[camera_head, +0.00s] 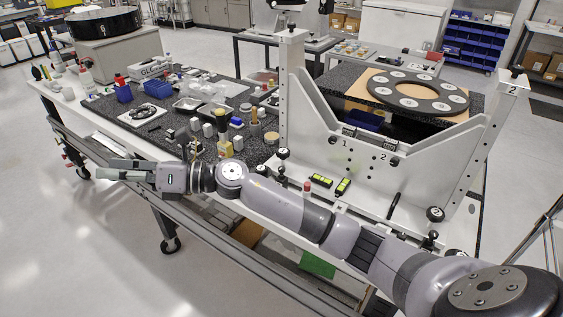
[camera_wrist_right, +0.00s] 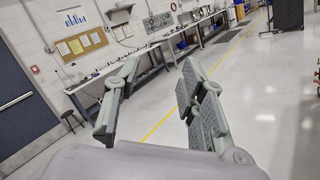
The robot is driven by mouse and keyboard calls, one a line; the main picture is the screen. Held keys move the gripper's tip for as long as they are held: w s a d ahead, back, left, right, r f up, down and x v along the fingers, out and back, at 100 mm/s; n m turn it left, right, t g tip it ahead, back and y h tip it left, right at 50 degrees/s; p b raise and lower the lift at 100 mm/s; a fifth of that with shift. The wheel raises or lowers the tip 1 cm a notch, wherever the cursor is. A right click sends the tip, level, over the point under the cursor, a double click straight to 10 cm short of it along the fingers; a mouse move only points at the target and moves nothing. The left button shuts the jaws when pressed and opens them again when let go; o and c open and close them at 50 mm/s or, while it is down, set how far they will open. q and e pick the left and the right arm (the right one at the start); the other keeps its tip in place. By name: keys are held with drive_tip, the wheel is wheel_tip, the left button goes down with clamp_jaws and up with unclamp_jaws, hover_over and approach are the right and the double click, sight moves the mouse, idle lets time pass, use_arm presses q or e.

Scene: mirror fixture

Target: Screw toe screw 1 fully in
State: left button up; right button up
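The white mirror fixture (camera_head: 310,125) stands upright on the table at the right in the head view. The numbers 1 and 2 are printed on its lower front panel, beside small dark fittings (camera_head: 349,131). I cannot tell which part is toe screw 1. Black knobs show at the base, one at the left (camera_head: 283,153) and one at the right (camera_head: 435,214). My right gripper (camera_head: 104,168) is far left of the fixture, over the table's front edge. In the wrist view its fingers (camera_wrist_right: 160,72) are spread and empty. My left gripper is not in view.
A dark mat (camera_head: 110,108) left of the fixture holds bottles, blue bins and small parts. Two yellow-black items (camera_head: 343,186) and a red-tipped item (camera_head: 307,187) lie on the fixture's base. A black ring (camera_head: 417,91) lies behind. Open floor (camera_wrist_right: 240,110) shows beyond the right gripper.

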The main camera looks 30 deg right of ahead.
drive_tip(key=w+d+f+n+g+h, duration=0.2)
drive_tip(key=d+f+n+g+h, duration=0.1)
drive_tip(key=d+n+h, duration=0.3)
drive_tip(key=w+d+f+n+g+h, duration=0.2)
drive_tip(key=w+d+n+g+h, duration=0.15)
drive_tip(key=d, duration=0.55)
drive_tip(key=s+d+r+g+h, duration=0.1)
drive_tip(key=s+d+r+h, duration=0.15)
drive_tip(key=d, duration=0.55)
drive_tip(key=s+d+r+g+h, duration=0.1)
drive_tip(key=d+r+h, duration=0.2)
drive_tip(key=d, duration=0.4)
drive_tip(key=s+d+r+g+h, duration=0.1)
drive_tip(key=s+d+r+h, duration=0.1)
drive_tip(key=d, duration=0.6)
hover_over(282, 167)
wheel_tip(282, 167, down, 6)
drive_tip(key=shift+m+h, duration=0.3)
drive_tip(key=shift+m, duration=0.05)
wheel_tip(282, 167, down, 11)
drive_tip(key=p, duration=0.2)
drive_tip(key=shift+a+f+p, duration=0.1)
drive_tip(key=shift+p, duration=0.3)
drive_tip(key=shift+c, duration=0.2)
clamp_jaws()
